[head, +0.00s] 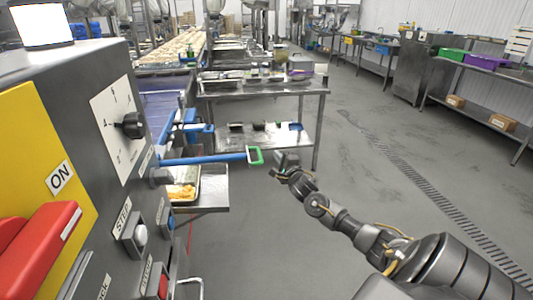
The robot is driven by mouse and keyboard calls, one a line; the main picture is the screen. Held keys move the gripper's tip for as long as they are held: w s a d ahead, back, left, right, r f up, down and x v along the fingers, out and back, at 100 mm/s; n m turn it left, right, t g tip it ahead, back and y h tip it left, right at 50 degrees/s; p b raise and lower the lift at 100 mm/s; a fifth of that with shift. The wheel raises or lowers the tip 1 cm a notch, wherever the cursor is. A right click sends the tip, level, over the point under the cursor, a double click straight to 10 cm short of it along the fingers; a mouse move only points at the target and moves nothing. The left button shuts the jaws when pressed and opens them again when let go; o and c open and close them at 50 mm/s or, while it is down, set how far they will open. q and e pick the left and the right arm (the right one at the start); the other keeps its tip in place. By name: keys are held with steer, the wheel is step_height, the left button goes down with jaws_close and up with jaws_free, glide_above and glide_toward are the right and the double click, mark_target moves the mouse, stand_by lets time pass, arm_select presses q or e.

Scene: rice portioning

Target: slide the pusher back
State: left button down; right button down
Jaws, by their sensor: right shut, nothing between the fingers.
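A blue bar (205,159) runs sideways in front of the machine, and it looks like the pusher. My left gripper is not in view.
A grey control box with a yellow panel (30,150), dial (132,125) and red switch (45,250) fills the left. A tray with orange food (183,192) sits below the bar. A steel table (265,90) stands behind. The floor on the right is clear.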

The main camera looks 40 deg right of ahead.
steer(key=w+a, duration=0.1)
steer(key=w, duration=0.1)
steer(key=w+a+p, duration=0.1)
steer(key=shift+w+a+r+p, duration=0.3)
steer(key=shift+w+a+r, duration=0.05)
steer(key=shift+a+r, duration=0.05)
steer(key=shift+a, duration=0.1)
